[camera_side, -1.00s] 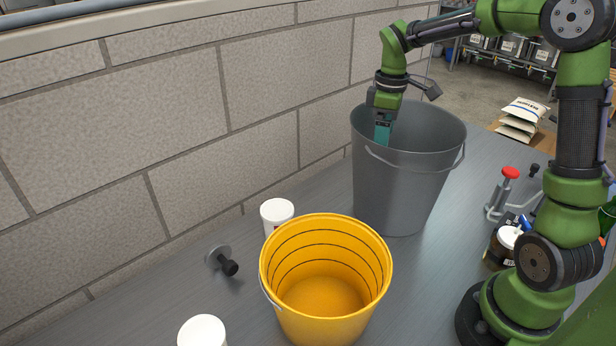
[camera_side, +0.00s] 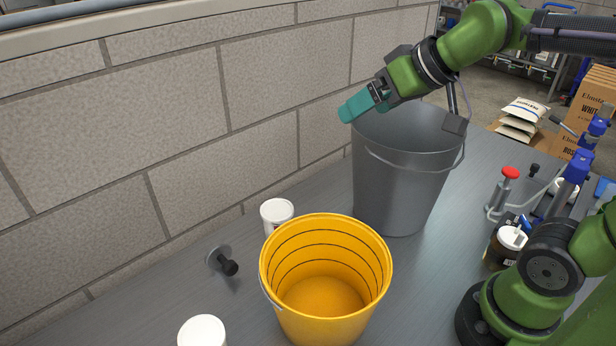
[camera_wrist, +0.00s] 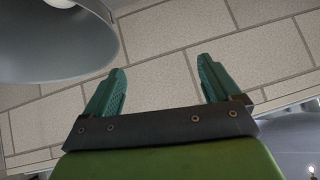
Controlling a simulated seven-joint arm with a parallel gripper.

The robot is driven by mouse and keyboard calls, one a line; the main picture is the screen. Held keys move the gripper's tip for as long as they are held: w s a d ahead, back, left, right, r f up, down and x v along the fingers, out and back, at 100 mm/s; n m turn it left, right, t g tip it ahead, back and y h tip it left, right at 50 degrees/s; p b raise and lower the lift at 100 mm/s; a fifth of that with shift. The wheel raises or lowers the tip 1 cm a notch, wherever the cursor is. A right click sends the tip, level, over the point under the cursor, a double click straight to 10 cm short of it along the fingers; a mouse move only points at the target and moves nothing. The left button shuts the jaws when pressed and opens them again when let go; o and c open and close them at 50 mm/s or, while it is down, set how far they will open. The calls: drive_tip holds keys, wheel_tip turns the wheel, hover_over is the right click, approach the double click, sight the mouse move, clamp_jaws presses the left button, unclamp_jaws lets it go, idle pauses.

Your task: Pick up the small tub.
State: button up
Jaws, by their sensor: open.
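My gripper (camera_side: 352,108) is up at the wall-side rim of the grey bucket (camera_side: 402,190), tilted with its fingers toward the wall. In the wrist view my gripper (camera_wrist: 161,66) is open, with only wall between the fingers. A white rounded thing (camera_wrist: 60,3) shows inside the grey bucket (camera_wrist: 50,50), cut off by the picture edge; I cannot tell if it is a tub. One white tub (camera_side: 277,213) stands behind the yellow bucket, partly hidden by it. Another white tub (camera_side: 202,331) is at the front, cut off below.
The yellow bucket (camera_side: 326,235) is open and looks empty. A black knob on a round disc (camera_side: 223,262) lies near the wall. A dark jar with a white lid (camera_side: 511,238) and a red-topped clamp (camera_side: 508,180) are at right. The block wall (camera_side: 180,110) bounds the table behind.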

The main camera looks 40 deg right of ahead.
drive_tip(key=s+f+m+g, duration=0.1)
drive_tip(key=s+f+m, duration=0.2)
drive_tip(key=s+f, duration=0.4)
drive_tip(key=shift+s+d+f+g+y, duration=0.2)
drive_tip(key=shift+s+d+g+y, duration=0.15)
drive_tip(key=shift+s, duration=0.25)
drive_tip(key=shift+o, duration=0.8)
drive_tip(key=shift+s+d+r, duration=0.1)
drive_tip(key=shift+r, duration=0.05)
